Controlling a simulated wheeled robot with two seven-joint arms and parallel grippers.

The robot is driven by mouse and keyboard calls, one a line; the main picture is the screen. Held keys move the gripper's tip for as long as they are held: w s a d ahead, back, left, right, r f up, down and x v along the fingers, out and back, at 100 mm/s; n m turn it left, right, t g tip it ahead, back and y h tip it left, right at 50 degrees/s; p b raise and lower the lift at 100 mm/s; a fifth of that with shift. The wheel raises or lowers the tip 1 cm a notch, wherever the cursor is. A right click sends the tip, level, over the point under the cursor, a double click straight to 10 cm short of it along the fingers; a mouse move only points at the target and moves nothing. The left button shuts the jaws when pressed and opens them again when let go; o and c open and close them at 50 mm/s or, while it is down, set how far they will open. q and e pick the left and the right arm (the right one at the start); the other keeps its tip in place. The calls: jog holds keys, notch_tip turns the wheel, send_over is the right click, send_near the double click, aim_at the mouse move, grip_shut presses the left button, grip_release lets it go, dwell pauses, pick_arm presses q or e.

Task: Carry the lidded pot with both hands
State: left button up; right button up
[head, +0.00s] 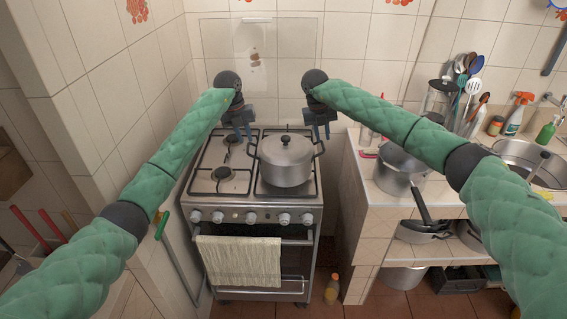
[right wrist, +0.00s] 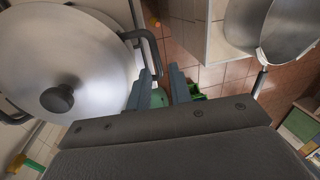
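The lidded pot (head: 285,162) is a silver metal pot with a black-knobbed lid. It sits upright on the right side of the stove top, with a dark handle on each side. It also shows in the right wrist view (right wrist: 70,60), with one handle (right wrist: 142,40) near my fingers. My left gripper (head: 243,132) is open above the stove, just behind and left of the pot's left handle. My right gripper (head: 322,132) is open above the right handle; in the right wrist view its fingers (right wrist: 164,88) are parted with nothing between them.
The stove (head: 255,203) has free burners on its left, and a towel (head: 238,262) hangs on its oven door. A tiled counter (head: 385,182) at the right holds another large pot (head: 402,168), utensils and a sink. A bottle (head: 332,289) stands on the floor.

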aim_at(248, 147)
pick_arm(q)
jog(key=shift+a, duration=0.1)
pick_arm(e)
jog(key=shift+a+f, duration=0.1)
